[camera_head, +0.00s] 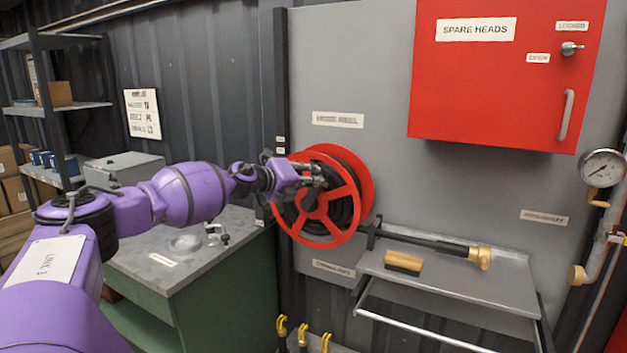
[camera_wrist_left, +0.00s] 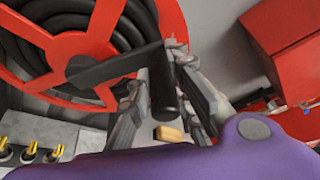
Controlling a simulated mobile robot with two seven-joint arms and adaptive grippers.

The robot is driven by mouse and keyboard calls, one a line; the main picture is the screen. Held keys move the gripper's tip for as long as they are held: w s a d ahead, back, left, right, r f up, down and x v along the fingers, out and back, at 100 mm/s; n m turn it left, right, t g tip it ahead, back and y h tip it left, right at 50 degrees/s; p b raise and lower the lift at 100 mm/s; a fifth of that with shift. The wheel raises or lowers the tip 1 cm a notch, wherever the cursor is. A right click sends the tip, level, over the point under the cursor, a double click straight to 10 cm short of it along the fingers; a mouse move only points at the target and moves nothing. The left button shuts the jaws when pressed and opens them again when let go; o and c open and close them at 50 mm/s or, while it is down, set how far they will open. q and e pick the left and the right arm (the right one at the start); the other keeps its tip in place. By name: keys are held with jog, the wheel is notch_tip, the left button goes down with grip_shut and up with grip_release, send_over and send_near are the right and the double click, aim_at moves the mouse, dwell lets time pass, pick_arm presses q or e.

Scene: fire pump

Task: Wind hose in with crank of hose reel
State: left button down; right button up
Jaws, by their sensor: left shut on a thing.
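The red hose reel (camera_head: 357,172) is mounted on the grey wall panel, with black hose (camera_head: 342,208) coiled inside it. It also fills the upper left of the left wrist view (camera_wrist_left: 88,45). The crank (camera_wrist_left: 115,66) is a dark flat arm across the reel's face, ending in a black cylindrical handle (camera_wrist_left: 163,85). My left gripper (camera_head: 318,175) is at the upper part of the reel's front. In the left wrist view its fingers stand on either side of the black handle, shut on it. The hose leaves the reel toward a brass nozzle (camera_head: 480,257) on the shelf. My right gripper is not in view.
A grey shelf (camera_head: 455,285) below right of the reel holds a wood-handled brush (camera_head: 404,262). A red spare heads cabinet (camera_head: 490,100) hangs above right. A green workbench (camera_head: 215,290) stands left, under my arm. A gauge (camera_head: 603,168) is at far right.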

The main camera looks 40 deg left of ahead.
pick_arm(q)
jog(key=shift+f, duration=0.3)
jog(key=c, duration=1.7)
grip_release()
jog(key=shift+o, duration=0.2)
jog(key=shift+r, duration=0.1)
jog(key=shift+r, duration=0.1)
jog(key=v, duration=1.2)
